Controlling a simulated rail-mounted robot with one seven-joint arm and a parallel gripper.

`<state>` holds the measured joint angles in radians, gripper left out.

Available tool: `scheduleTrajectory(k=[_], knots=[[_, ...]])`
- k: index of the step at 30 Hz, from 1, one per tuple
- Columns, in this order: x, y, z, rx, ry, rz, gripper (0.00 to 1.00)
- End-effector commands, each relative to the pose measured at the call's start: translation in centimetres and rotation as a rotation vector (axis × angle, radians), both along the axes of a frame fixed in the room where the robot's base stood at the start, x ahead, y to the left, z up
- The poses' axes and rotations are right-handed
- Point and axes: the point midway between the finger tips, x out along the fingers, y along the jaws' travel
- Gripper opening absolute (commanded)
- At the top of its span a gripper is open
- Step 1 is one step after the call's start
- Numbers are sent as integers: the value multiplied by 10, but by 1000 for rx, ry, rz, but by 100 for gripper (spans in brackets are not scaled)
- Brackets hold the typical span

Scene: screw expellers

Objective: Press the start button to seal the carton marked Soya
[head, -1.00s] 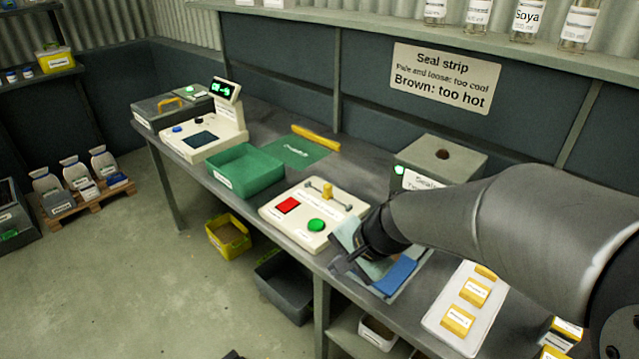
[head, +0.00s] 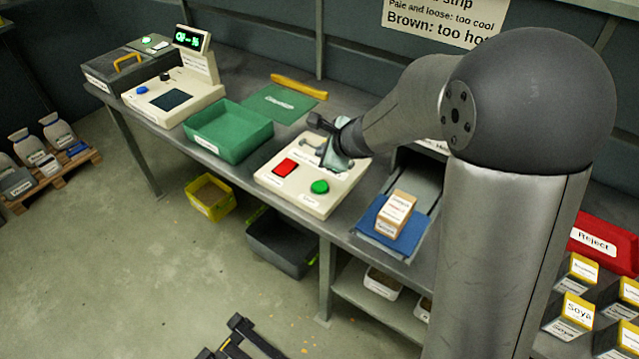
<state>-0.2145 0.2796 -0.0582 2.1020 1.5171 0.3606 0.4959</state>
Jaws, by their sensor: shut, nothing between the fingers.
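The control panel (head: 270,178) is a cream box on the bench with a red button (head: 286,166) and a round green button (head: 320,187); their labels are too small to read. My gripper (head: 335,160) is over the back right part of the panel, behind the green button and apart from it. It is shut and appears empty. It partly hides the lever on the panel. A brown carton (head: 392,222) with white labels stands on the blue pad (head: 378,237) at the sealer's mouth, right of the panel. Its marking is not readable.
A green tray (head: 228,150) and a scale with a lit display (head: 187,40) stand left of the panel. A red Reject tray (head: 610,248) and yellow-topped boxes, one marked Soya (head: 577,310), are at right. My arm hides much of the sealer.

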Motion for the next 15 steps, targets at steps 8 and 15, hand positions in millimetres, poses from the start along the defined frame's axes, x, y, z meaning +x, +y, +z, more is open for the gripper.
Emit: scheduleTrajectory(k=[8,15], knots=[[0,0,-7,-1,0,2,0],[-1,0,-32,-1,0,4,0]])
